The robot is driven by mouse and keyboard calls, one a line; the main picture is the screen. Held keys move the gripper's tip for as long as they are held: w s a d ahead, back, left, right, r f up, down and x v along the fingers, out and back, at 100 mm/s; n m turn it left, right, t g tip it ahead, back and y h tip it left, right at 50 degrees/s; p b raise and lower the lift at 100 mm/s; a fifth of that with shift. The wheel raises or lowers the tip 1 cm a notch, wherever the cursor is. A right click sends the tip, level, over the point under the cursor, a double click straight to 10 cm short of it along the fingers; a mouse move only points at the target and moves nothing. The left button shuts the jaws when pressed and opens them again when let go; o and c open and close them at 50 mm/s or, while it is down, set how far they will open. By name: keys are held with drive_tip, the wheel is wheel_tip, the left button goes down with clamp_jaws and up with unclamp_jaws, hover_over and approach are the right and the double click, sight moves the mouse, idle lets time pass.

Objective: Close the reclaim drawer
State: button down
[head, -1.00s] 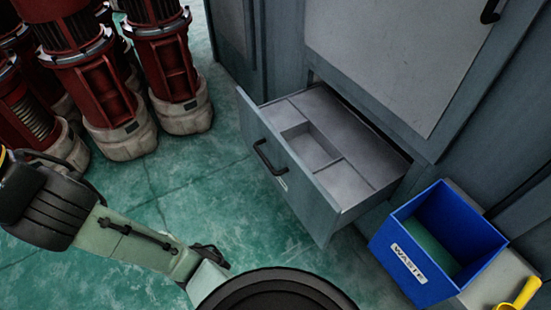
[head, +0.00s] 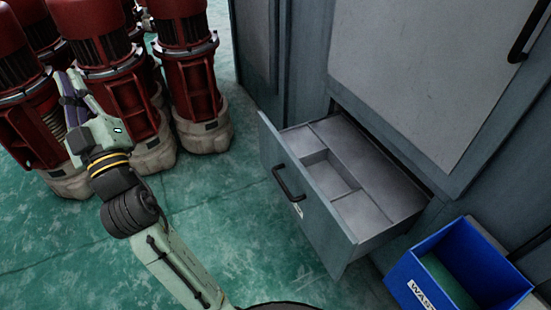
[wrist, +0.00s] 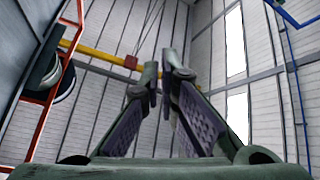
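The reclaim drawer (head: 304,209) is pulled well out of the grey cabinet in the head view. My gripper (head: 68,85) is raised at the left, in front of the red machines and well apart from the drawer. In the wrist view, my gripper (wrist: 160,75) points upward, its two fingers apart with nothing between them. The drawer is not in the wrist view.
The grey cabinet (head: 420,80) stands behind the drawer. A blue waste bin (head: 476,262) is close to the drawer's right. Several red machines (head: 95,45) on pale bases crowd the upper left. Green floor (head: 215,215) left of the drawer is clear.

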drive_tip(key=w+d+f+h, duration=0.4)
drive_tip(key=w+f+h, duration=0.1)
drive_tip(key=f, duration=0.4)
drive_tip(key=w+d+f+h, duration=0.3)
drive_tip(key=w+f+h, duration=0.15)
drive_tip(key=f, duration=0.35)
drive_tip(key=n+g+h+p, duration=0.1)
drive_tip(key=g+h+p, duration=0.15)
drive_tip(key=h, duration=0.85)
approach(280, 144)
drive_tip(key=w, duration=0.4)
drive_tip(key=shift+w+d+f+p, duration=0.2)
drive_tip(key=shift+w+d+p, duration=0.05)
drive_tip(key=shift+d+p, duration=0.25)
